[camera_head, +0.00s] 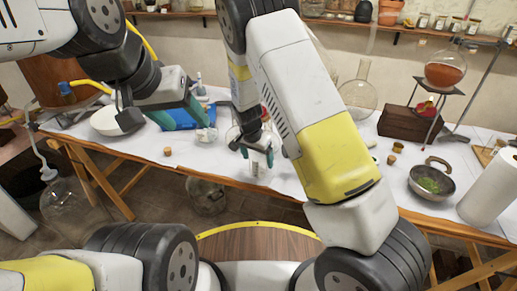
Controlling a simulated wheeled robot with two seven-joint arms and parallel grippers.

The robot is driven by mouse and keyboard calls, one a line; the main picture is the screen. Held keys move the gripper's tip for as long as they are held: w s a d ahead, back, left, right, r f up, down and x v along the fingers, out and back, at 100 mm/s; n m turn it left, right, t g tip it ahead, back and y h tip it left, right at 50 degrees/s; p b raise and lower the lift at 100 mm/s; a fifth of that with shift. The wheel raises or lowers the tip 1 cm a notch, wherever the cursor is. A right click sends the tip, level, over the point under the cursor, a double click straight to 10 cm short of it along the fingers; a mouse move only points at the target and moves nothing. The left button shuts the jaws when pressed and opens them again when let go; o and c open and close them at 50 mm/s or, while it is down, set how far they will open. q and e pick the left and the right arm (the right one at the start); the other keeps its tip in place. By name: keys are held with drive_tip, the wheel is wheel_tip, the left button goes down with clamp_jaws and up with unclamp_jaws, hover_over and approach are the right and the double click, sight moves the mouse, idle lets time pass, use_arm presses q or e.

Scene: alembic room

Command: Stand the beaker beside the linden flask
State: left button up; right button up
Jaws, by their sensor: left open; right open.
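A clear glass vessel, apparently the beaker (259,171), stands near the front edge of the white-covered table. My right gripper (253,146) is open at its upper part; I cannot tell whether it touches the glass. My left gripper (166,121) is open and empty over the left part of the table. A clear round flask (358,96) with a long neck stands behind my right arm. Another round flask (443,74) holds orange liquid on a tripod stand. No readable label shows which one is the linden flask.
A wooden box (405,124), a metal pan with green bits (431,183) and a paper roll (491,190) stand at the right. Small corks lie about. My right arm hides the table's middle.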

drive_tip(key=s+d+r+n+y, duration=0.1)
drive_tip(key=s+d+r, duration=0.25)
drive_tip(key=r, duration=0.55)
drive_tip(key=s+d+r+n+y, duration=0.1)
drive_tip(key=s+d+r+y, duration=0.1)
drive_tip(key=s+r, duration=0.45)
drive_tip(key=s+d+r+n+y, duration=0.1)
drive_tip(key=s+d+r, duration=0.15)
drive_tip(key=r, duration=0.85)
drive_tip(key=s+d+r+n+t, duration=0.1)
drive_tip(key=s+d+r, duration=0.2)
drive_tip(key=s, duration=0.4)
drive_tip(key=s+d+r+n+t, duration=0.2)
drive_tip(key=s+d+r, duration=0.1)
drive_tip(key=s, duration=0.4)
drive_tip(key=shift+d+r, duration=0.15)
drive_tip(key=shift+r, duration=0.25)
drive_tip(key=shift+c, duration=0.2)
